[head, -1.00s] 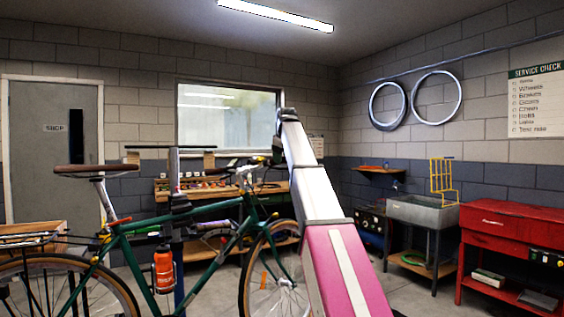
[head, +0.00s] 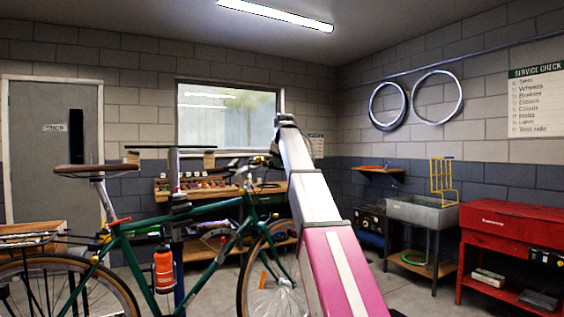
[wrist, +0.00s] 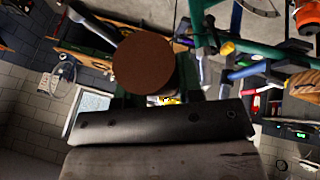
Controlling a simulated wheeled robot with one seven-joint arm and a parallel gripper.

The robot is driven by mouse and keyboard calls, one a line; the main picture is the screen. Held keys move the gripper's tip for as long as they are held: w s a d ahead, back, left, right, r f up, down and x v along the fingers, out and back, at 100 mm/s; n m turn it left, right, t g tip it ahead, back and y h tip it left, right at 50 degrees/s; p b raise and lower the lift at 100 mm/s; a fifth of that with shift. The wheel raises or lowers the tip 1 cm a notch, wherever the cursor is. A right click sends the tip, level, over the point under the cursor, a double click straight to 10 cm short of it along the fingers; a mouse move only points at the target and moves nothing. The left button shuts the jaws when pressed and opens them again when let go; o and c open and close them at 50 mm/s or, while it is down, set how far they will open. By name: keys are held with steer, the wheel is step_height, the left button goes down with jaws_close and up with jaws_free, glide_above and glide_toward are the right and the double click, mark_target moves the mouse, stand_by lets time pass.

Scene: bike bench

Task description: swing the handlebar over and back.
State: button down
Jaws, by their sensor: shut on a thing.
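The green bicycle (head: 190,215) stands upright in the head view, side on, its front wheel (head: 262,275) to the right. The handlebar (head: 252,164) is at the front, partly behind my arm. In the wrist view a round brown end (wrist: 145,62), which looks like a handlebar grip, sits just in front of my gripper (wrist: 160,95). My gripper is shut on the handlebar there; the jaws are mostly hidden by the brown end and the dark palm. In the head view my arm hides most of the gripper.
A workbench (head: 168,190) with small parts stands behind the bicycle below the window. A sink (head: 422,210) and a red cabinet (head: 510,225) stand along the right wall. Clear floor shows between my arm and the sink.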

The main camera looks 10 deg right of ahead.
steer(key=s+a+f+m+t+h, duration=0.1)
steer(key=s+a+f+m+h, duration=0.1)
steer(key=s+a+m, duration=0.3)
steer(key=shift+s+a+f, duration=0.55)
steer(key=shift+s+a, duration=0.3)
steer(key=shift+s, duration=0.1)
steer(key=c, duration=0.8)
jaws_free()
steer(key=shift+r, duration=0.1)
steer(key=v, duration=1)
steer(key=shift+s+a+r, duration=0.2)
steer(key=shift+s, duration=0.05)
